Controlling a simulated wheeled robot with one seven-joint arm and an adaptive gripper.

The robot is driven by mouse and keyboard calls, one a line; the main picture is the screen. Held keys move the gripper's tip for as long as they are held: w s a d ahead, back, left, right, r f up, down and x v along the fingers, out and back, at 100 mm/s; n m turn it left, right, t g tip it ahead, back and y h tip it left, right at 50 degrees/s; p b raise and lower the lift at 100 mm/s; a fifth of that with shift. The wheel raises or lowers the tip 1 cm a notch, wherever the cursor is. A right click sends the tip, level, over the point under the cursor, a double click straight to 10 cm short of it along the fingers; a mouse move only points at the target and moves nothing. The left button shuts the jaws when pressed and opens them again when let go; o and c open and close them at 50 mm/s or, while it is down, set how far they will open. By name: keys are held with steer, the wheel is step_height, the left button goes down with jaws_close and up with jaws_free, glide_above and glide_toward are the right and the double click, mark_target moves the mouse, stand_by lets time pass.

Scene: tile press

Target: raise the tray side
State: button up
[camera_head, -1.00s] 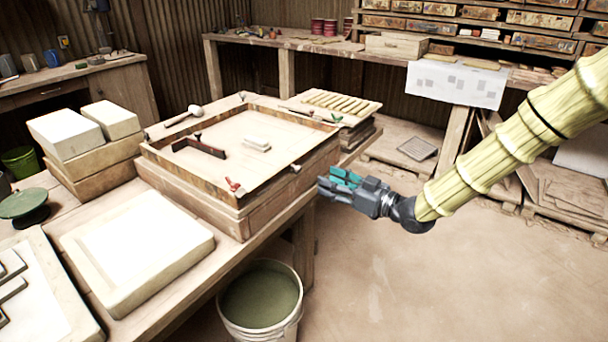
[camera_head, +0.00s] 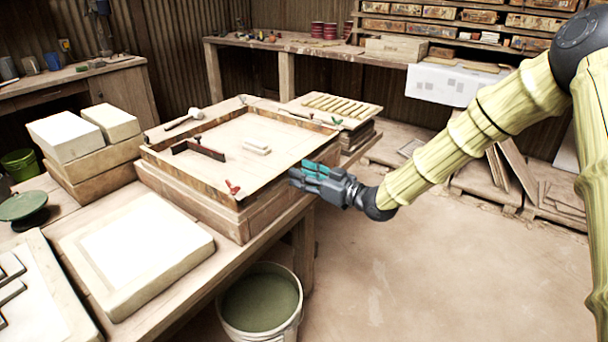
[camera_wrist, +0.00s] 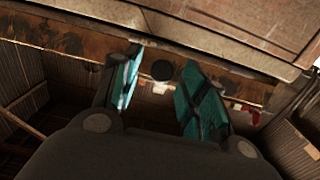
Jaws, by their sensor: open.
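The wooden tray (camera_head: 190,137) has low brown sides and lies on a thick wooden block on the bench. Its near right side (camera_head: 268,182) faces my gripper (camera_head: 304,172). In the wrist view, the stained brown side (camera_wrist: 60,38) runs across the upper part. A dark round knob (camera_wrist: 162,70) shows between my two teal-padded fingers (camera_wrist: 163,82). The fingers are apart, one on each side of the knob in the picture. I cannot tell whether they touch it. In the head view my gripper covers the place of the knob.
A dark bar (camera_head: 198,150), a small pale block (camera_head: 257,147) and a red clamp (camera_head: 233,187) are in or on the tray. A bucket (camera_head: 260,300) stands on the floor below the bench. A slatted board (camera_head: 340,108) lies behind.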

jaws_close()
steer(key=r+h+p, duration=0.1)
steer(key=p, duration=0.2)
steer(key=r+g+h+p, duration=0.1)
steer(key=p, duration=0.2)
steer(key=shift+w+a+g, duration=0.2)
steer(key=shift+a+g, duration=0.1)
steer(key=shift+w+h+p, duration=0.1)
steer(key=shift+h+p, duration=0.3)
steer(key=shift+p, duration=0.45)
steer(key=shift+f+g, duration=0.1)
steer(key=shift+g, duration=0.2)
jaws_free()
steer(key=v, duration=1.1)
steer(key=shift+s+d, duration=0.25)
steer(key=shift+d, duration=0.05)
